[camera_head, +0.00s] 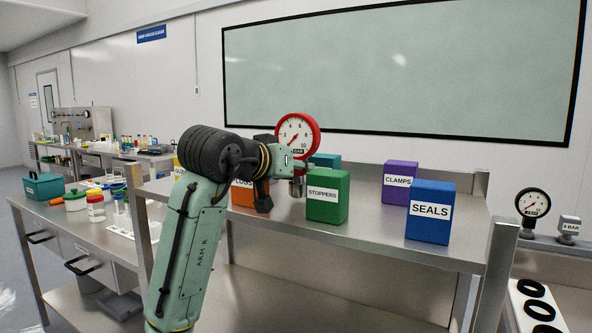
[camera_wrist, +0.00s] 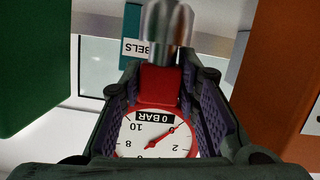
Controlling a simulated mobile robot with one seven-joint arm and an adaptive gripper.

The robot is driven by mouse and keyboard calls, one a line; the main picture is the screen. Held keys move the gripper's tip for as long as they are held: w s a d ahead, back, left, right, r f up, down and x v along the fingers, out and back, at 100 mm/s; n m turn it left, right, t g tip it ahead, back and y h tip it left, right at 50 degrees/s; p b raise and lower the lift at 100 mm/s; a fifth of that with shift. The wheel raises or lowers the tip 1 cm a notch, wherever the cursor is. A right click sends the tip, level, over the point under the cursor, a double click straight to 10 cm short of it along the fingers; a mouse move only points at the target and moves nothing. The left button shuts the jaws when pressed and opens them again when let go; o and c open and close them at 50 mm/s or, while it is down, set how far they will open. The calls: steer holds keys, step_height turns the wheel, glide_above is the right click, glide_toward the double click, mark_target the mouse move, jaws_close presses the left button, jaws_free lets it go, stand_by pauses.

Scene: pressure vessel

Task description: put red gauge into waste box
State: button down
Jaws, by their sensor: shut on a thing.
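The red gauge (camera_head: 297,131) has a round white dial and a red rim. It is upright in the head view, above the metal shelf, with its silver stem pointing down. My gripper (camera_wrist: 160,88) is shut on the gauge, with purple finger pads on both sides of its red body. In the wrist view the gauge (camera_wrist: 155,140) appears upside down, with its "0 BAR" label and silver stem showing. In the head view my gripper is partly hidden behind the gauge and my arm. I cannot identify a waste box in either view.
The shelf (camera_head: 370,262) bears a green STOPPERS box (camera_head: 328,209), an orange box (camera_head: 242,198), a purple CLAMPS box (camera_head: 400,190), a blue SEALS box (camera_head: 431,228) and a teal box (camera_wrist: 132,48). A black gauge (camera_head: 533,203) stands at right. A cluttered bench (camera_head: 70,225) is at left.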

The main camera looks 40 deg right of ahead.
steer(key=shift+f, duration=0.3)
steer(key=shift+f, duration=0.1)
steer(key=c, duration=1.5)
jaws_free()
steer(key=shift+f, duration=0.1)
steer(key=shift+o, duration=0.2)
steer(key=shift+a, duration=0.1)
steer(key=b+v, duration=0.4)
steer(key=v, duration=0.8)
